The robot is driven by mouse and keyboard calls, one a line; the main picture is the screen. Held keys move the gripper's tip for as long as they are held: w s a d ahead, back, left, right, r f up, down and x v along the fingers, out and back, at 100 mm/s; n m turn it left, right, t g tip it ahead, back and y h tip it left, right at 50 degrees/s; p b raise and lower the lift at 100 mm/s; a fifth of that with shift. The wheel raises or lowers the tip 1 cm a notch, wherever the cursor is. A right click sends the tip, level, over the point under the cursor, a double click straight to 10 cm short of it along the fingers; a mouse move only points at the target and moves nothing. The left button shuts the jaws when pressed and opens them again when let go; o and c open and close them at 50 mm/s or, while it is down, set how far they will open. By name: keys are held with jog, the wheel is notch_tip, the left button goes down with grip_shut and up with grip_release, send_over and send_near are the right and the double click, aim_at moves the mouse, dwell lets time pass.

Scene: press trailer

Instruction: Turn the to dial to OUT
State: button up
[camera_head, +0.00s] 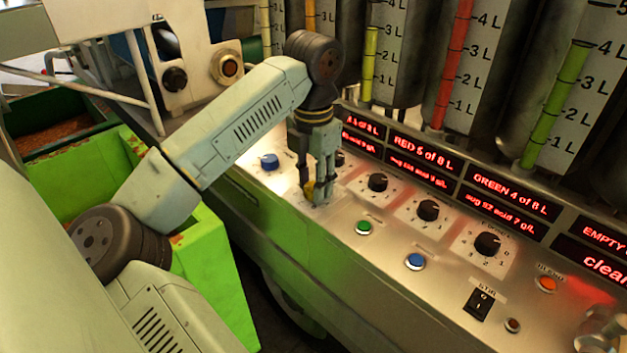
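I cannot tell which control is the to dial, as the small labels are too small to read and no OUT mark is legible. Black dials stand in a row on the metal control panel: one (377,182), one to its right (428,210) and a larger one (487,244). Another black dial (339,158) is partly hidden behind my gripper (319,196). A blue knob (269,161) sits left of my gripper. My gripper points down, with its fingertips close to the panel. A small yellow piece shows at the fingers; whether they hold it is unclear.
A green button (363,228), a blue button (415,262), an orange button (547,284) and a black switch (478,303) are on the panel. Red displays (420,150) and upright gauge tubes (455,65) stand behind. A green bin (215,260) is below left.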

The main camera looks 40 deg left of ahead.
jog(key=c, duration=0.6)
jog(key=m+b, duration=0.2)
jog(key=m, duration=0.1)
jog(key=shift+f+m, duration=0.1)
jog(key=shift+m, duration=0.2)
jog(key=m+b, duration=0.1)
jog(key=m, duration=0.4)
jog(key=shift+m, duration=0.3)
dwell(0.3)
jog(key=o, duration=1.2)
jog(key=shift+r, duration=0.2)
